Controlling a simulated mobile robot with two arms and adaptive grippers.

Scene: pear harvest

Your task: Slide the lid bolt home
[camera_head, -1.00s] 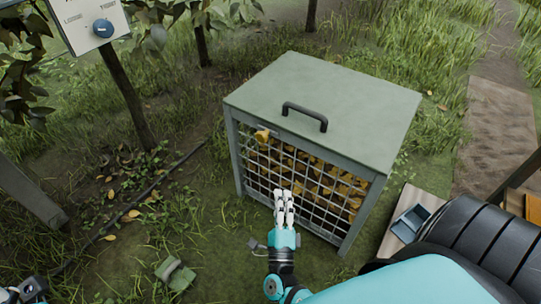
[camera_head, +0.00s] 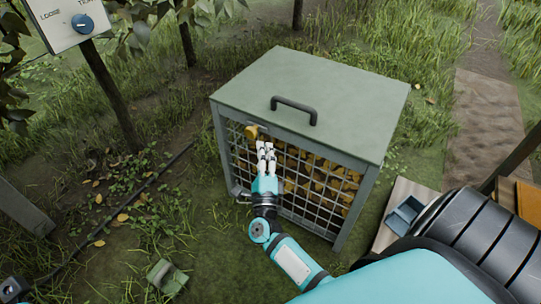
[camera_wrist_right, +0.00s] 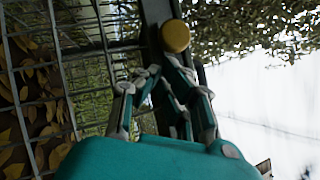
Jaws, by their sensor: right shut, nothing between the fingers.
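The crate (camera_head: 340,222) has a grey-green lid (camera_head: 330,92), which lies down on it. The yellow knob of the lid bolt (camera_head: 251,131) sits at the upper left of the mesh front, just under the lid's edge. The round knob (camera_wrist_right: 175,36) also shows at the top of the right wrist view. My right gripper (camera_head: 265,147) is shut and empty, just below and right of the knob in the head view. In the wrist view, the fingers (camera_wrist_right: 160,76) are close to it; I cannot tell whether they touch. How far the bolt is slid cannot be told. My left gripper's fingers are not seen.
A black handle (camera_head: 294,106) stands on the lid. Yellow leaves or fruit show behind the mesh. A post with a dial panel (camera_head: 72,24) stands at the left. A blue-grey tray (camera_head: 403,215) lies right of the crate. A green object (camera_head: 167,277) lies on the grass.

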